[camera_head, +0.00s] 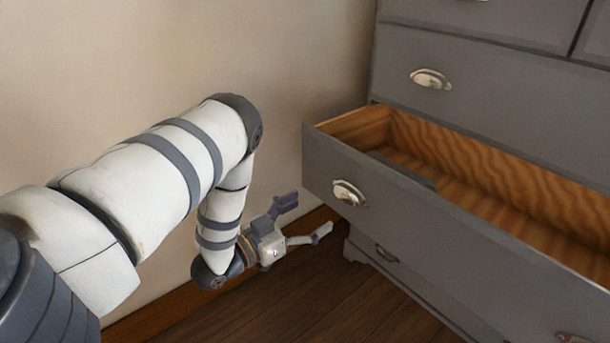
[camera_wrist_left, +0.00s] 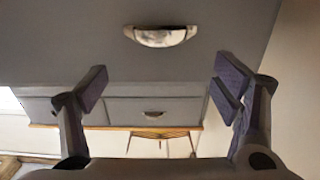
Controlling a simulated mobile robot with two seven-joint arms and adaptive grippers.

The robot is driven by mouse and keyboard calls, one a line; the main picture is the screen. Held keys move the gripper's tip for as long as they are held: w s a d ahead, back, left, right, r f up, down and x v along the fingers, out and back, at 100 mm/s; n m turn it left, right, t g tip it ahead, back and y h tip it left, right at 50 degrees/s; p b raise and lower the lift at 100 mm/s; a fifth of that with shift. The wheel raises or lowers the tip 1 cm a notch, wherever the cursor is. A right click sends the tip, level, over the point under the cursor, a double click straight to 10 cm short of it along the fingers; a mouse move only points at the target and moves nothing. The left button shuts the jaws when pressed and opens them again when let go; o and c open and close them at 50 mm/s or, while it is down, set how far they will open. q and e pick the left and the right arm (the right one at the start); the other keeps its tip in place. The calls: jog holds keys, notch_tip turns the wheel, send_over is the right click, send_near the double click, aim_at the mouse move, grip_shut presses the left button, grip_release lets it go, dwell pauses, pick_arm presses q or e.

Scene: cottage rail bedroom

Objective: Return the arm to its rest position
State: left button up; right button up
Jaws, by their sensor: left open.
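My left arm reaches in from the left of the head view, bent at the elbow, with its forearm hanging down. My left gripper (camera_head: 306,216) is open and empty. It is low beside the left end of the pulled-out drawer (camera_head: 440,235), apart from its metal cup handle (camera_head: 349,192). In the left wrist view both fingers of the left gripper (camera_wrist_left: 163,84) stand wide apart with nothing between them. A metal cup handle (camera_wrist_left: 160,37) on a grey front shows above them. My right gripper is not in view.
The grey dresser (camera_head: 480,75) fills the right side. Its open drawer shows bare wood inside and a dark flat item (camera_head: 402,169) near the front. A beige wall (camera_head: 200,50) stands behind my arm. Dark wooden floor (camera_head: 310,300) lies clear below the gripper.

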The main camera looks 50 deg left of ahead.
pick_arm(q)
jog(key=shift+s, duration=0.55)
jog(key=s+d+f+n+g+p, duration=0.1)
jog(key=s+d+f+g+p, duration=0.4)
jog(key=s+d+f+g, duration=0.65)
jog(key=s+d+r+g+p, duration=0.1)
jog(key=s+g, duration=0.2)
jog(key=s, duration=0.6)
jog(key=s+d+r+g, duration=0.1)
jog(key=s+r+g, duration=0.1)
jog(key=s, duration=0.6)
jog(key=s+d+r+g+y+p, duration=0.1)
jog(key=s+g, duration=0.3)
jog(key=s, duration=0.5)
jog(key=shift+s+d+r+p, duration=0.3)
jog(key=shift+d+r+p, duration=0.05)
jog(key=shift+d, duration=0.2)
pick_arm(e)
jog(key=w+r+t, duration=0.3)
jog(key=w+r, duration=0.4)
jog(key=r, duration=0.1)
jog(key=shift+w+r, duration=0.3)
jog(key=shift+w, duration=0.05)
pick_arm(q)
jog(key=shift+w, duration=0.1)
